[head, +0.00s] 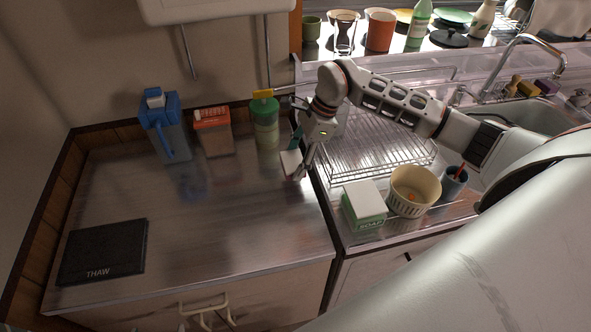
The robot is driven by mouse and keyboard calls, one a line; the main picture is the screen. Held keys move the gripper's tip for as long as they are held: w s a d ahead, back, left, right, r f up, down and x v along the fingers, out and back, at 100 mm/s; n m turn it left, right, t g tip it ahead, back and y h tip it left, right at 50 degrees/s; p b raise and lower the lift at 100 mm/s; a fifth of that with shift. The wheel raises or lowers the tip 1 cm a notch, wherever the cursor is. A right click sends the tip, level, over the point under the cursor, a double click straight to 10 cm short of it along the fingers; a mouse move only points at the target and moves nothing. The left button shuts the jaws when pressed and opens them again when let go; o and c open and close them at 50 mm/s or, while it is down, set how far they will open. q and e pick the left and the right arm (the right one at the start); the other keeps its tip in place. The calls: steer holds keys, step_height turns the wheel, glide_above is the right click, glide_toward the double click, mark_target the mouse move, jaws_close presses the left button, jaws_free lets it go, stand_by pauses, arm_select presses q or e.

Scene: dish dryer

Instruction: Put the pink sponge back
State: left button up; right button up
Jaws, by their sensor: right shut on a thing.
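My right gripper (299,170) points down over the steel counter, near the seam beside the drying rack. It is shut on a small pale, pinkish-white block (289,163), which I take to be the pink sponge. The fingers partly hide it, and I cannot tell whether it touches the counter. Several sponges or brushes in yellow, brown and purple (547,87) stand behind the sink. My left gripper is not in view.
A blue jug (168,130), a red-lidded container (214,132) and a green-lidded jar (265,125) stand at the back wall. A soap box (364,206), a cream basket (414,190) and a cup (453,184) stand before the wire rack (370,150). The left counter's middle is clear.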

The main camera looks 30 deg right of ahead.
steer(key=shift+f, duration=2.35)
steer(key=o, duration=1)
steer(key=shift+f, duration=0.1)
steer(key=b+v, duration=0.1)
steer(key=v, duration=1.1)
steer(key=shift+a, duration=0.1)
